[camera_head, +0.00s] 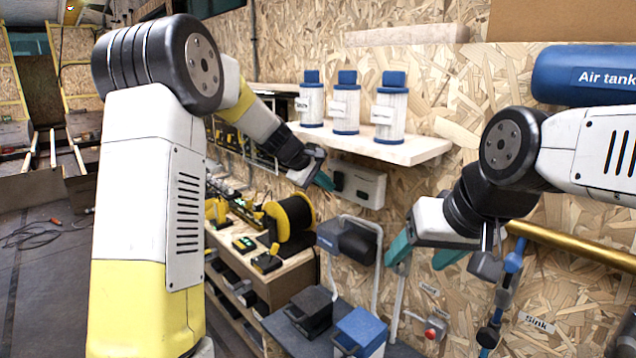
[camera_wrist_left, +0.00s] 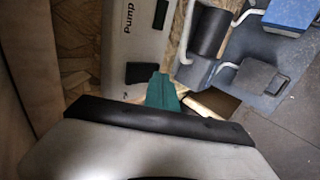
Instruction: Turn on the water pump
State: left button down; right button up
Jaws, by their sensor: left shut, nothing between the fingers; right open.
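A pale grey switch box (camera_head: 368,187) is fixed to the chipboard wall under the shelf. In the left wrist view the box (camera_wrist_left: 122,48) carries the word "Pump" and two black rocker switches, one lower (camera_wrist_left: 140,73) and one upper (camera_wrist_left: 161,14). My left gripper (camera_head: 324,181) is shut and empty, its teal tips at the box's left end. In the left wrist view the tips (camera_wrist_left: 162,92) are beside the lower switch; I cannot tell whether they touch it. My right gripper (camera_head: 426,254) is open and empty, in front of the wall right of the box.
A white shelf (camera_head: 415,150) with three blue-capped filter canisters is above the box. A blue-and-black unit (camera_head: 345,238) with grey pipes is below it. A bench with a yellow-black reel (camera_head: 290,218) stands left. A brass pipe (camera_head: 570,246) runs at right.

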pick_arm(q)
jog(key=shift+w+d, duration=0.3)
jog(key=shift+w, duration=0.1)
jog(key=shift+f, duration=0.1)
jog(key=shift+w+d+f, duration=0.1)
jog(key=shift+d, duration=0.05)
